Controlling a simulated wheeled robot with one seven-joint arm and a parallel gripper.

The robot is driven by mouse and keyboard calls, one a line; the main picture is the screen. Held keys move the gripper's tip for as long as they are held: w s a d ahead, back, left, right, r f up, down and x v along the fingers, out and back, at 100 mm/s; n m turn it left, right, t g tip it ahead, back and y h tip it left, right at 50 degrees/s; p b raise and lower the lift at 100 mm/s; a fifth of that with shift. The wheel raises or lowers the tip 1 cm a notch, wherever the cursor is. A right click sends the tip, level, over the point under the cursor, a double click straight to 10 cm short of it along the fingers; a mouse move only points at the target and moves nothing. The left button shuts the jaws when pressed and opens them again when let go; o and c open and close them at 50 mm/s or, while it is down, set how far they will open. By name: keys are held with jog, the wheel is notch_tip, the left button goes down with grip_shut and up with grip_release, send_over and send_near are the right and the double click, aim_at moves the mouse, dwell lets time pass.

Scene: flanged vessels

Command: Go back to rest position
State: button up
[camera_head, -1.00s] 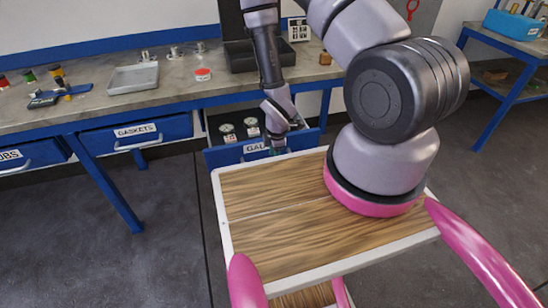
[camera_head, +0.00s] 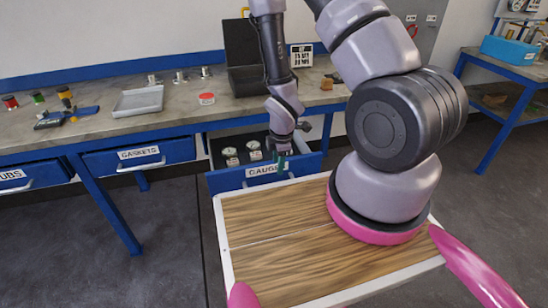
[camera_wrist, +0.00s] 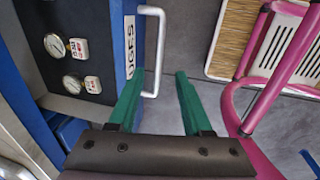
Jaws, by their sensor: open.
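My gripper (camera_head: 282,162) hangs at the front of the open GAUGES drawer (camera_head: 236,179) in the head view. In the wrist view its two green fingers (camera_wrist: 160,100) are apart, with nothing held between them. The drawer's white handle (camera_wrist: 153,50) shows just beyond the left fingertip; I cannot tell if they touch. Two round gauges lie in the drawer, one (camera_wrist: 55,46) and another (camera_wrist: 73,84), each beside a small labelled block.
The workbench (camera_head: 190,115) behind holds a metal tray (camera_head: 138,101), a red-topped round container (camera_head: 207,98) and a black open box (camera_head: 250,75). The GASKETS drawer (camera_head: 140,155) is at left. My wooden-topped base is in front. A second bench (camera_head: 510,68) stands at right.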

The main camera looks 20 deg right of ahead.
jog(key=w+d+r+m+t, duration=0.15)
jog(key=r+m, duration=0.25)
jog(key=r, duration=0.5)
jog(key=w+r+m, duration=0.2)
jog(key=r+m, duration=0.1)
jog(key=r, duration=0.6)
jog(key=w+d+r+m+t, duration=0.15)
jog(key=r+m, duration=0.25)
jog(key=r, duration=0.5)
jog(key=s+r+m+t+y, duration=0.1)
jog(key=s+r+m, duration=0.4)
jog(key=r, duration=0.6)
jog(key=s+r+m+t+y, duration=0.1)
jog(key=s+r+m, duration=0.5)
jog(key=s+r, duration=0.4)
jog(key=shift+s+d+r, duration=0.25)
jog(key=shift+d+r, duration=0.2)
jog(key=shift+r, duration=0.25)
